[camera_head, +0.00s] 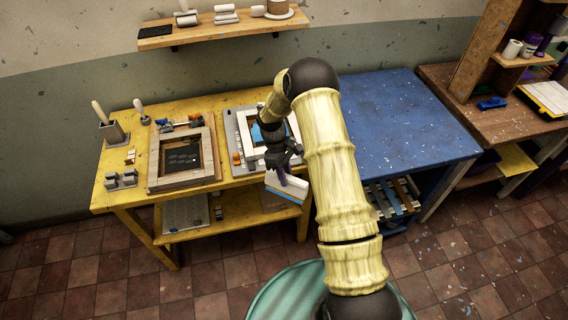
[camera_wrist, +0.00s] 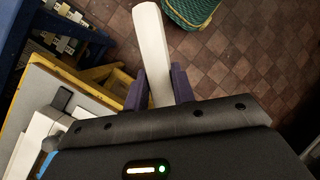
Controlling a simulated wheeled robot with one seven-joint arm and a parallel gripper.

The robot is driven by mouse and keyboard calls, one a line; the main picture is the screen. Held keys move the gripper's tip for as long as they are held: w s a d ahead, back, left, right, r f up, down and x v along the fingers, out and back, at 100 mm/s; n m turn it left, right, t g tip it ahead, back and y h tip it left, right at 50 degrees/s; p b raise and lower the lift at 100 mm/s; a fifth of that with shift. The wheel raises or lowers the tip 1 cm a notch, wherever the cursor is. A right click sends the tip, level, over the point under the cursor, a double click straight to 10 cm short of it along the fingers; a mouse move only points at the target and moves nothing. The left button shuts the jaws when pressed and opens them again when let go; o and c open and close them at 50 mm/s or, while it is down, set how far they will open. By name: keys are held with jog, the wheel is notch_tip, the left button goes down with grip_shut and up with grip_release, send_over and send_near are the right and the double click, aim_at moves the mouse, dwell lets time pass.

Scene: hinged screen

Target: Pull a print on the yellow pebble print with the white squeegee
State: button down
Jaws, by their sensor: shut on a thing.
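My gripper (camera_head: 279,170) is shut on the white squeegee (camera_head: 287,188), holding it in the air by the front edge of the yellow table (camera_head: 146,213). In the wrist view, the squeegee's pale bar (camera_wrist: 151,40) stands between the two purple fingers of my gripper (camera_wrist: 158,88). Just behind my gripper is a screen with a white frame (camera_head: 247,141) and blue inside, on a grey base; my arm hides part of it. A wooden-framed screen (camera_head: 154,165) with a dark middle lies to its left. I cannot make out a yellow pebble pattern on either.
A grey holder with a handled tool (camera_head: 113,133) and small grey blocks (camera_head: 121,180) stand on the table's left. A blue table (camera_head: 405,125) to the right has a clear top. A shelf (camera_head: 220,31) hangs above. A teal ribbed basket (camera_wrist: 190,12) shows in the wrist view.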

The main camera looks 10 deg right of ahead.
aim_at(289, 194)
jog(key=s+f+m+y+b, duration=0.1)
jog(key=f+m, duration=0.1)
jog(key=m, duration=0.1)
jog(key=s+f+m+y+b, duration=0.1)
jog(key=f+m, duration=0.2)
jog(key=s+f+m+y+b, duration=0.1)
jog(key=s+f+m, duration=0.1)
jog(key=m, duration=0.1)
jog(key=shift+f+m+y, duration=0.3)
jog(key=shift+y, duration=0.1)
jog(key=shift+s+a+f+m+t, duration=0.15)
jog(key=shift+m+t, duration=0.15)
jog(key=shift+m, duration=0.3)
